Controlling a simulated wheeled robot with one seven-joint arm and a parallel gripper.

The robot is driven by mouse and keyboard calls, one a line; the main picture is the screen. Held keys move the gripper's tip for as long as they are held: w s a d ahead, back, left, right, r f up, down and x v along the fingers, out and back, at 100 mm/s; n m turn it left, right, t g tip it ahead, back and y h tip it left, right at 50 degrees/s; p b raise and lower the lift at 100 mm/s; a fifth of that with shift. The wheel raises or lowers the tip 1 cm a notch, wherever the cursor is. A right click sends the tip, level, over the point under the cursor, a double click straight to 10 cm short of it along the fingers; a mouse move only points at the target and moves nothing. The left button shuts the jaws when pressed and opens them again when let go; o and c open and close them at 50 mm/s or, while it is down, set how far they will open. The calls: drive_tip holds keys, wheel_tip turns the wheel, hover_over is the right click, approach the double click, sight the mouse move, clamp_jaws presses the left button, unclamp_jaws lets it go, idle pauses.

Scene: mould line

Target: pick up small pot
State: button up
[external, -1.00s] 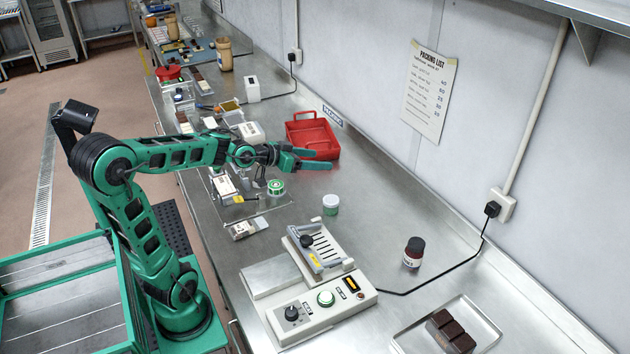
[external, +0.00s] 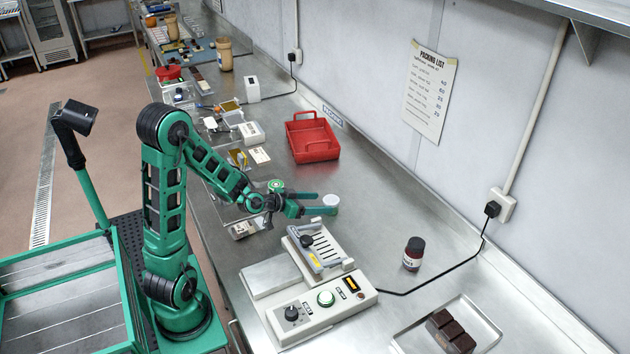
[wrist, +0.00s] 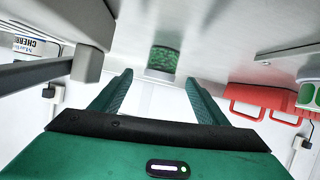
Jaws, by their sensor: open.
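The small pot (external: 331,200), with a white lid, stands on the steel bench. It also shows in the wrist view (wrist: 162,62), where its green patterned side faces the camera. My gripper (external: 322,203) is open and low over the bench, its fingers pointing at the pot from the left. In the wrist view the pot appears beyond and between the two fingertips (wrist: 158,80). In the external view the near finger hides the pot's lower part. I cannot tell whether the pot is inside the jaws or touching a finger.
A green-labelled tin (external: 276,186) stands just behind my gripper. A grey slotted device (external: 318,248) with a control box (external: 325,298) lies close in front. A red basket (external: 312,140) stands farther back. A dark-capped jar (external: 413,254) is to the right, with clear bench between.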

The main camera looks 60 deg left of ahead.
sight(332, 203)
drive_tip(key=x, duration=0.6)
drive_tip(key=shift+w, duration=0.3)
drive_tip(key=c, duration=1.2)
